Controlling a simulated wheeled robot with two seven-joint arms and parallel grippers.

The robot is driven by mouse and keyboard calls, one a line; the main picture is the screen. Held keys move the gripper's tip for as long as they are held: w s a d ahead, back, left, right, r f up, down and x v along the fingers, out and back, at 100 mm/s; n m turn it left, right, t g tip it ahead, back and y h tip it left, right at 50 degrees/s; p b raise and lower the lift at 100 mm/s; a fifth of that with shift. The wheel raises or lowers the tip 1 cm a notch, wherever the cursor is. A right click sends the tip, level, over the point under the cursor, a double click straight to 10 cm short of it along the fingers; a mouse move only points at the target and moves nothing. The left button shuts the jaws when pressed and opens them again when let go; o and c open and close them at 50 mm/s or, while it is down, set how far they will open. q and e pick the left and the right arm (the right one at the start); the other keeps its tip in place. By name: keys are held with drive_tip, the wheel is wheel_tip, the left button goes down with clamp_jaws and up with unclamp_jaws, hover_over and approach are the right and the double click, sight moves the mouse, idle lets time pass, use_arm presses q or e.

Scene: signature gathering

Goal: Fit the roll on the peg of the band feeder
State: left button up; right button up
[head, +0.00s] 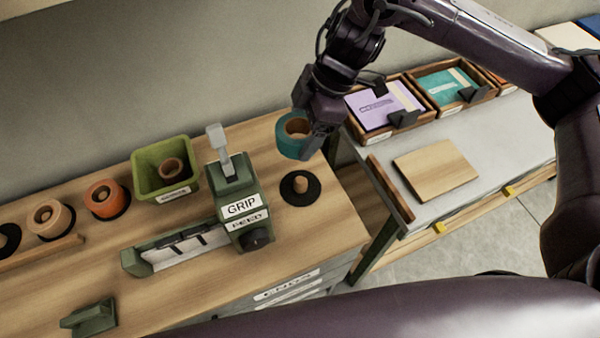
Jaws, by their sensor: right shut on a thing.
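My right gripper (312,140) reaches down from the top and is shut on the teal roll (289,148), gripping the right side of its wall. The roll is held upright, its tan core facing up, seemingly above and behind a short wooden peg (300,184). The peg stands bare on a black disc (299,198) on the wooden bench, just right of the green band feeder (238,213). The roll is apart from the peg. The feeder carries a "GRIP FEED" label, a raised pale lever and a dark knob. My left gripper is not in view.
A green bin (147,185) holds a roll. An orange roll (106,199) and a pale roll (49,219) stand at left. A grey table (490,150) at right carries wooden trays and a wooden board (436,170). The bench right of the disc is clear.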

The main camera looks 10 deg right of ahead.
drive_tip(key=f, duration=0.4)
drive_tip(key=s+f+b, duration=0.1)
drive_tip(key=f, duration=0.2)
drive_tip(key=shift+f, duration=0.1)
hover_over(302, 180)
wheel_tip(302, 180, down, 5)
drive_tip(key=shift+w+r+b, duration=0.1)
drive_tip(key=shift+b, duration=0.2)
drive_tip(key=shift+d+f, duration=0.1)
drive_tip(key=shift+f, duration=0.5)
wheel_tip(302, 180, down, 2)
drive_tip(key=shift+f+b, duration=0.25)
drive_tip(key=shift+b, duration=0.15)
drive_tip(key=shift+f, duration=0.35)
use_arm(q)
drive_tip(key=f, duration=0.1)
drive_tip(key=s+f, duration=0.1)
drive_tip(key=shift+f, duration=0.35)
use_arm(e)
drive_tip(key=shift+f, duration=0.1)
